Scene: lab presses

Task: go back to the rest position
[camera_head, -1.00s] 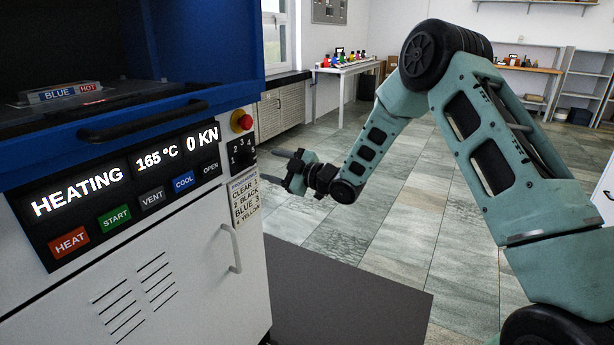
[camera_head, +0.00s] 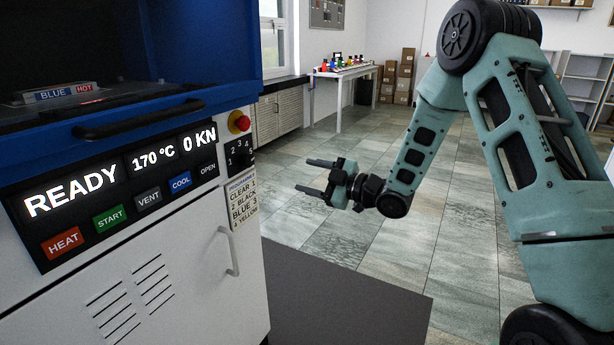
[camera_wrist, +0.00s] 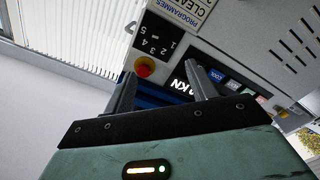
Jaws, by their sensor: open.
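My gripper (camera_head: 316,177) is open and empty in the head view, held in the air to the right of the press, clear of it. Its two fingers point left toward the press. In the wrist view the gripper (camera_wrist: 162,88) shows its two spread fingers with nothing between them. The press (camera_head: 150,262) stands at the left with a blue upper body and a white cabinet. Its display (camera_head: 72,193) reads READY, 170 °C and 0 KN. A mould labelled BLUE and HOT (camera_head: 66,94) sits inside the press opening.
A red emergency button (camera_head: 239,122) and a programme dial (camera_head: 240,153) are on the press's right edge; a handle (camera_head: 229,251) sticks out below. A dark mat (camera_head: 345,300) lies on the floor. A white table (camera_head: 340,73) with coloured items stands at the back. The tiled floor between is clear.

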